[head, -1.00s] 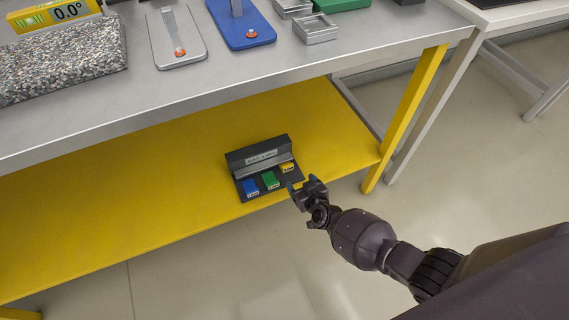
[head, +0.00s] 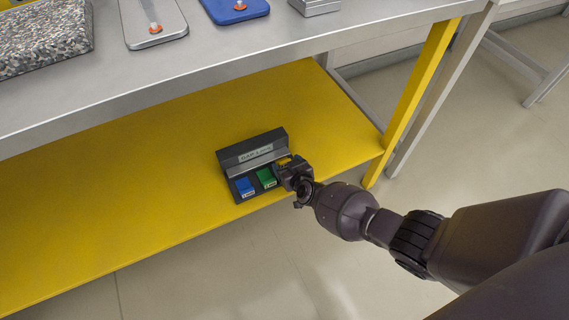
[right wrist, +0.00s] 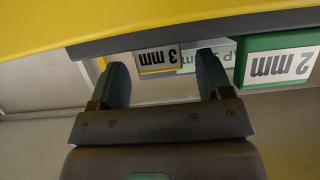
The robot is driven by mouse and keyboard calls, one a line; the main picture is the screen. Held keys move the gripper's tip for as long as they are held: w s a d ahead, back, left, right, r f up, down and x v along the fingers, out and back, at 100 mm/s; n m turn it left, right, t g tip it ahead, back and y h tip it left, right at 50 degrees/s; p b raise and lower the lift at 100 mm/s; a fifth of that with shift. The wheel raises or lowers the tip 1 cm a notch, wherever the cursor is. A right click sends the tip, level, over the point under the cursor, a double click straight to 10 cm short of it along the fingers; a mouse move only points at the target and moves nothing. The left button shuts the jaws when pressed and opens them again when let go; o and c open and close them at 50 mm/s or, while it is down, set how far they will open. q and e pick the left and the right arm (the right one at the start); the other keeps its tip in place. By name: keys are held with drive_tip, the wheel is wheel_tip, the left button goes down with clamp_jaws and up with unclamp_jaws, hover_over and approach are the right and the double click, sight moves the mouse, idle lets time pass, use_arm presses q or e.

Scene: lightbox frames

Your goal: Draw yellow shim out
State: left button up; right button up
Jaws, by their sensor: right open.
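The yellow shim (head: 284,160) sits at the right end of a dark holder (head: 248,147) on the yellow lower shelf, partly hidden by my right gripper (head: 289,173). In the right wrist view its label, upside down, reads 3 mm (right wrist: 160,58). My right gripper (right wrist: 163,78) is open there, with the yellow shim showing in the gap between its two fingers. I cannot tell how far the fingertips reach along it. My left gripper is not in view.
A green shim (head: 266,178), labelled 2 mm in the right wrist view (right wrist: 280,65), and a blue shim (head: 244,187) sit beside it. The grey bench top (head: 200,70) overhangs the shelf. A yellow leg (head: 425,95) stands to the right. The shelf is clear left of the holder.

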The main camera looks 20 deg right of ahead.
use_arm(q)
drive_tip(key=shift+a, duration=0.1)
use_arm(e)
drive_tip(key=shift+w+f, duration=0.15)
drive_tip(key=shift+w, duration=0.4)
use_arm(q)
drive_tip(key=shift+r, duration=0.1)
use_arm(e)
drive_tip(key=shift+c, duration=0.3)
drive_tip(key=c, duration=1.2)
drive_tip(key=shift+s, duration=0.3)
drive_tip(key=s, duration=0.1)
drive_tip(key=s+p, duration=0.1)
drive_tip(key=s, duration=0.1)
drive_tip(key=shift+s+d+r, duration=0.1)
drive_tip(key=shift+r, duration=0.1)
drive_tip(key=shift+s+p, duration=0.3)
drive_tip(key=shift+s, duration=0.05)
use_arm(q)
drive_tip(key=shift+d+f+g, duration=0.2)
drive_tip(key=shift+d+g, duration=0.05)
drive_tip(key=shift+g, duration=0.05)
use_arm(e)
drive_tip(key=shift+s+f, duration=0.25)
drive_tip(key=shift+f, duration=0.05)
